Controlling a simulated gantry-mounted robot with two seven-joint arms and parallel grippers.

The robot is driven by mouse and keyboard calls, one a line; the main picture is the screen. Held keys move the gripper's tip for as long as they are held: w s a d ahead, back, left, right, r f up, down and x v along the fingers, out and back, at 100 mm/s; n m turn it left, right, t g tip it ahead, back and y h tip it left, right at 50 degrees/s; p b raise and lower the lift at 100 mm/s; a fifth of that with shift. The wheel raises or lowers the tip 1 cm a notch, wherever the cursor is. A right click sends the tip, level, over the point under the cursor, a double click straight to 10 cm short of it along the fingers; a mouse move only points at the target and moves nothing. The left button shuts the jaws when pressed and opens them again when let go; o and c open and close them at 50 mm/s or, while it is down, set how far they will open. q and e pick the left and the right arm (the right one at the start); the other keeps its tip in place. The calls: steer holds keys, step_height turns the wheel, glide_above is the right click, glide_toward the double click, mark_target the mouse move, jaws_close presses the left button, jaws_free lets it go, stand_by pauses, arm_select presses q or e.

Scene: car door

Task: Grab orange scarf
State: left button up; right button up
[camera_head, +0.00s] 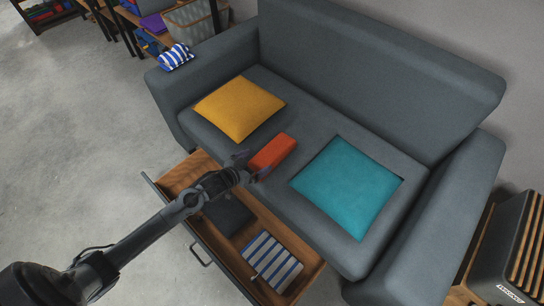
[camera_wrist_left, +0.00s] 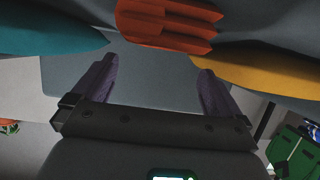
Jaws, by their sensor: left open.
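The folded orange scarf (camera_head: 273,152) lies on the grey sofa seat between a yellow cushion and a teal cushion. My left gripper (camera_head: 251,167) is at the scarf's near left side, over the front edge of the seat. In the left wrist view the scarf (camera_wrist_left: 168,24) shows its folded layers at the top, beyond the two fingertips (camera_wrist_left: 157,66). The fingers are spread apart with nothing between them. I cannot tell whether a fingertip touches the scarf. My right gripper is not in view.
The yellow cushion (camera_head: 239,107) and teal cushion (camera_head: 346,186) flank the scarf on the sofa (camera_head: 372,83). An open wooden drawer (camera_head: 299,283) below my left arm holds a dark folded cloth (camera_head: 229,214) and a striped one (camera_head: 271,262). Another striped cloth (camera_head: 176,57) lies on the left armrest.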

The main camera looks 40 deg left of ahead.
mark_target(272, 152)
arm_select(q)
steer(key=shift+x, duration=1.1)
steer(key=shift+d+b+x, duration=0.2)
steer(key=shift+b+x, duration=1.05)
steer(key=shift+x, duration=1.3)
steer(key=shift+r, duration=0.1)
steer(key=c, duration=0.8)
steer(key=shift+o, duration=0.2)
